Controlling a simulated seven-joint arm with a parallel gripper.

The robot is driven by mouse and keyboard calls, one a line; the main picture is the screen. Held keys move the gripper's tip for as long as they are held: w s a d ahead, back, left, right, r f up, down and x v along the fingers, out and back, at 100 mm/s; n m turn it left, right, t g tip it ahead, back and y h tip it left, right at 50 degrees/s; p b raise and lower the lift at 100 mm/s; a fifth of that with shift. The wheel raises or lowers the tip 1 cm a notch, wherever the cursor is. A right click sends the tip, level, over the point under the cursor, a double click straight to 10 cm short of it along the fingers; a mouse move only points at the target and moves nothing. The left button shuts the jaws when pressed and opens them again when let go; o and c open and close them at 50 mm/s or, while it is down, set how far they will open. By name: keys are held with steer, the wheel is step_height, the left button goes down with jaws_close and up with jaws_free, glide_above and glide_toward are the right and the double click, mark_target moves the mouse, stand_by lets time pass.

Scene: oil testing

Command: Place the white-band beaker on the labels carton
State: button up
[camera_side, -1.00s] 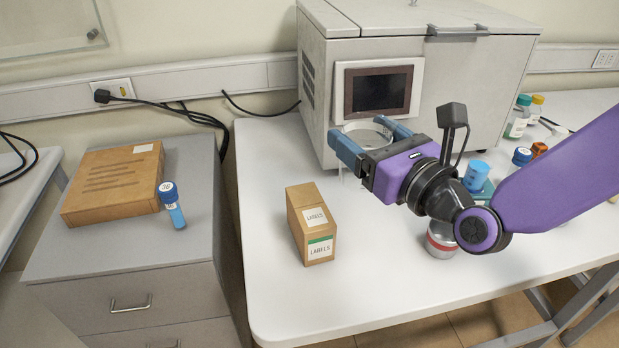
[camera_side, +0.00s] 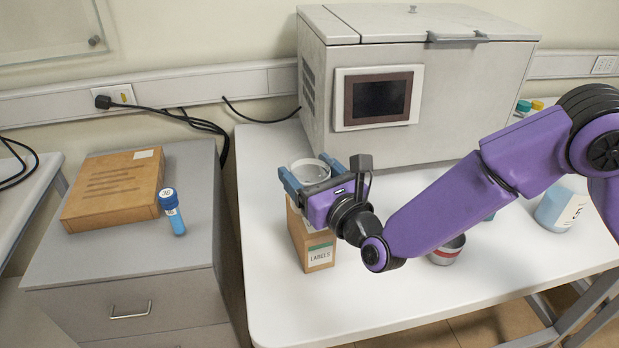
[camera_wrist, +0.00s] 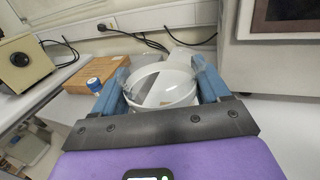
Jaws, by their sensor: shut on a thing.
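The white-band beaker (camera_side: 311,170) is a clear beaker with a white rim, held upright between the blue fingers of my gripper (camera_side: 303,177). In the wrist view the beaker (camera_wrist: 160,86) fills the space between both fingers (camera_wrist: 163,90). The labels carton (camera_side: 317,252) is a brown box with a white-and-green LABELS sticker, standing on the white table. My gripper and the beaker are over the carton's top in the side view. The gripper hides the carton's upper part and the beaker's base, so I cannot tell whether the beaker touches the carton.
A grey machine (camera_side: 460,100) with a dark screen stands behind. A silver can with a red band (camera_side: 447,250) and a large blue-liquid beaker (camera_side: 560,207) are to the right. A flat brown box (camera_side: 113,188) and a blue-capped vial (camera_side: 172,212) are on the left cabinet.

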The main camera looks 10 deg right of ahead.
steer(key=shift+f, duration=0.7)
steer(key=shift+f, duration=0.1)
steer(key=o, duration=1.2)
steer(key=shift+c, duration=0.2)
steer(key=shift+s, duration=0.3)
steer(key=v, duration=1.1)
steer(key=shift+s, duration=0.2)
steer(key=shift+d, duration=0.15)
